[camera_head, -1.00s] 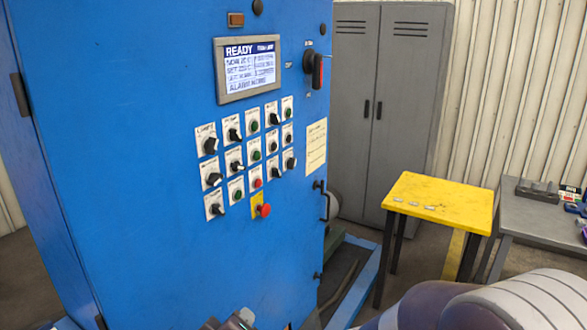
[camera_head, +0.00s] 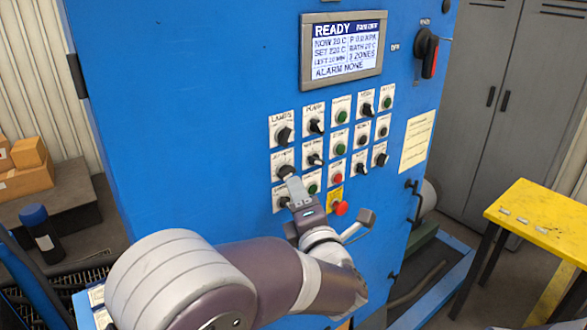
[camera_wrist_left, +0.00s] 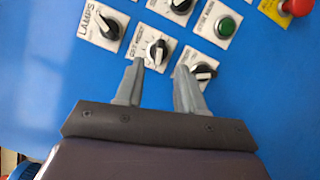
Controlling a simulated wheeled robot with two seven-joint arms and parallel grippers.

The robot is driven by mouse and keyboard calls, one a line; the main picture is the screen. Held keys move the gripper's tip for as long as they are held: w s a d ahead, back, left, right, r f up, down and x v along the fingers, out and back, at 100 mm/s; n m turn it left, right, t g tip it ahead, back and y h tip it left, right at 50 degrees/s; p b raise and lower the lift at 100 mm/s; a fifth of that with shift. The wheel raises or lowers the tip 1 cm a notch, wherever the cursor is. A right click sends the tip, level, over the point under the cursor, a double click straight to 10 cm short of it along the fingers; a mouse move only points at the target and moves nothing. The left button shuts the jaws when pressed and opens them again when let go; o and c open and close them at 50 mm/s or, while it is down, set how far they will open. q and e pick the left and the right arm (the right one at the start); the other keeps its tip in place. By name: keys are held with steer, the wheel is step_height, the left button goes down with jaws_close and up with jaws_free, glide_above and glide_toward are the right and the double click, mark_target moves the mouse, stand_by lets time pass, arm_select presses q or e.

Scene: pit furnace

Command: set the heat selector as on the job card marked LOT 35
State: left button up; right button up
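The blue furnace panel (camera_head: 190,110) carries rows of labelled knobs and buttons. My left gripper (camera_head: 290,188) is at its left column, over the lower knobs. In the left wrist view, its two fingers (camera_wrist_left: 160,66) are apart and empty. A black knob on a white plate (camera_wrist_left: 157,52) lies just beyond and between the fingertips; its label is too blurred to read surely. In the head view that knob (camera_head: 287,172) is partly covered by the gripper. I cannot tell whether the fingers touch it. No LOT 35 marking is readable. My right gripper is out of view.
The screen (camera_head: 341,50) reads READY. A LAMPS knob (camera_wrist_left: 105,22) and another knob (camera_wrist_left: 203,72) flank the fingers. A red mushroom button (camera_head: 341,208) is right of the gripper. A cream notice (camera_head: 416,140) is unreadable. A yellow table (camera_head: 540,215) holds small grey plates.

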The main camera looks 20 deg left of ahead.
mark_target(289, 176)
arm_select(q)
steer(key=p+x, duration=0.1)
steer(key=x, duration=0.3)
steer(key=shift+w+a+r+p, duration=0.15)
steer(key=shift+w+a+p, duration=0.1)
steer(key=shift+w+p, duration=0.1)
steer(key=shift+a, duration=0.3)
steer(key=shift+w+d, duration=0.15)
steer(key=shift+w, duration=0.1)
jaws_close()
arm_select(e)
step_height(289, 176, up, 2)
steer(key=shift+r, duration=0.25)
